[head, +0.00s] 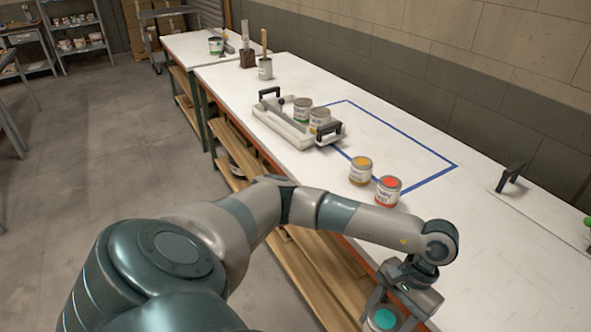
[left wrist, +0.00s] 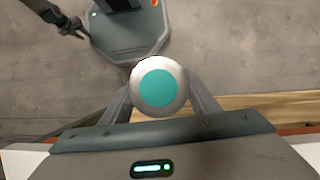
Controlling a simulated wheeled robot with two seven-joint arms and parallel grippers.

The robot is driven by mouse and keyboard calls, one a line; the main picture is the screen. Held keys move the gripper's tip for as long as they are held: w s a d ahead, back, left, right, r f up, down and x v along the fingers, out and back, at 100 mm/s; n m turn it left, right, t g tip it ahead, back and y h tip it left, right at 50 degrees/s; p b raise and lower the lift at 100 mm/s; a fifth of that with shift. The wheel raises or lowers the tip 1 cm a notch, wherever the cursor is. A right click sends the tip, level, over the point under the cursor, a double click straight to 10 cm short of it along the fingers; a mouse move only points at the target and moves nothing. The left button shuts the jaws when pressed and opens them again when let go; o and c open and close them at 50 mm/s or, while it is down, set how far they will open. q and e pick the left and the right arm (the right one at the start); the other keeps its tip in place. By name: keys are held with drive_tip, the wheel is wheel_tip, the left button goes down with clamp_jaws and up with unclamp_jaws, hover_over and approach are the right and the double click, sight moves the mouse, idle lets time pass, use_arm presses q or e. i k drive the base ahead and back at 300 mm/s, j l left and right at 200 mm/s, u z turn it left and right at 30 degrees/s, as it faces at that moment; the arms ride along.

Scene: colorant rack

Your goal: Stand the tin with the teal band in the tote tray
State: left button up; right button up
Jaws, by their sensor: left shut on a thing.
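My left gripper (head: 385,312) is shut on a tin with a teal lid disc (head: 384,320), at the bottom edge of the head view by the table's front edge. In the left wrist view the tin (left wrist: 159,87) is seen from above between the fingers, with floor behind it; its side band is hidden. The pale tote tray (head: 277,128) with black handles stands farther up the table. It holds a green-banded tin (head: 302,111) and another tin (head: 319,121), towards its right side. A dark arm end, apparently my right gripper (left wrist: 72,28), shows small in the left wrist view.
An orange-yellow-topped tin (head: 360,170) and a red-topped tin (head: 388,191) stand between my left gripper and the tray. A blue outline (head: 440,174) marks the white table. A black bracket (head: 512,174) is at right.

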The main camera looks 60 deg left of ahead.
sight(288, 112)
drive_tip(key=j+u, duration=0.1)
drive_tip(key=u, duration=2.75)
drive_tip(key=i, duration=4.5)
